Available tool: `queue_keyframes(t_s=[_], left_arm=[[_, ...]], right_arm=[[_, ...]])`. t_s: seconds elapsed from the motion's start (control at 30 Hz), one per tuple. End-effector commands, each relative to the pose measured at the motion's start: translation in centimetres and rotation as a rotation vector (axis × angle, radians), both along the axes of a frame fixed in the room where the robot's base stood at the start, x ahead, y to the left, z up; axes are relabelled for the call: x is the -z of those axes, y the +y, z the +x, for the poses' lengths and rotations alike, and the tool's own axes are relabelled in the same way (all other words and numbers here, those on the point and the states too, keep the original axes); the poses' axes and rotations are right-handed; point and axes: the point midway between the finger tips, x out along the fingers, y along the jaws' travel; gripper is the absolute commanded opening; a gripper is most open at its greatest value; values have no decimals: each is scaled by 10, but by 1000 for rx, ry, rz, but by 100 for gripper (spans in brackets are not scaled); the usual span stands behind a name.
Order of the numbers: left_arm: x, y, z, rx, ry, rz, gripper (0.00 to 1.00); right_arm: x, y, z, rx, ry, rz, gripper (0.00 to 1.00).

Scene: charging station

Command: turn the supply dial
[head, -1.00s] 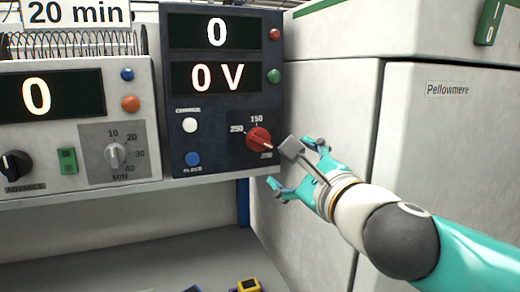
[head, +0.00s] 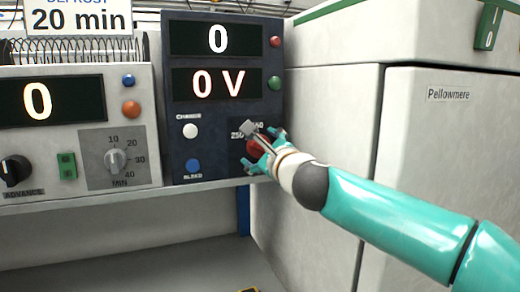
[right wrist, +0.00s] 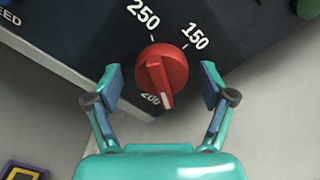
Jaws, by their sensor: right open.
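The supply dial is a red knob (right wrist: 162,72) with a white pointer line, on the dark supply panel (head: 215,118). In the right wrist view its marks read 250, 150 and 200, and the pointer is at the 200 mark, which the knob partly hides. In the head view my gripper covers most of the knob (head: 258,148). My right gripper (right wrist: 160,85) is open, with one finger on each side of the knob and a gap visible on both sides. The supply displays read 0 and 0 V. My left gripper is not in view.
Left of the supply stands a light grey timer unit (head: 75,190) with a grey MIN dial (head: 115,160). The supply also has a white button (head: 190,131) and a blue button (head: 193,166). A large pale cabinet (head: 320,130) stands close on the right.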

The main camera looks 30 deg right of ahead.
Motion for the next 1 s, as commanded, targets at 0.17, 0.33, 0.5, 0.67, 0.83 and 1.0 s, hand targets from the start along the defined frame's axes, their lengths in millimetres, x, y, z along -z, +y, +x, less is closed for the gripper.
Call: queue_keyframes(t_s=[0.17, 0.33, 0.5, 0.67, 0.83, 1.0], left_arm=[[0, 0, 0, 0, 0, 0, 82], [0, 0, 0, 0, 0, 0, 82], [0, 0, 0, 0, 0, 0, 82], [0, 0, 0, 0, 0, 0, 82], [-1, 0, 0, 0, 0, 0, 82], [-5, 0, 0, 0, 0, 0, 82]], right_arm=[[0, 0, 0, 0, 0, 0, 82], [0, 0, 0, 0, 0, 0, 64], [0, 0, 0, 1, 1, 0, 35], [1, 3, 1, -1, 2, 0, 22], [1, 2, 1, -4, 7, -16, 22], [1, 2, 2, -6, 19, -67, 22]])
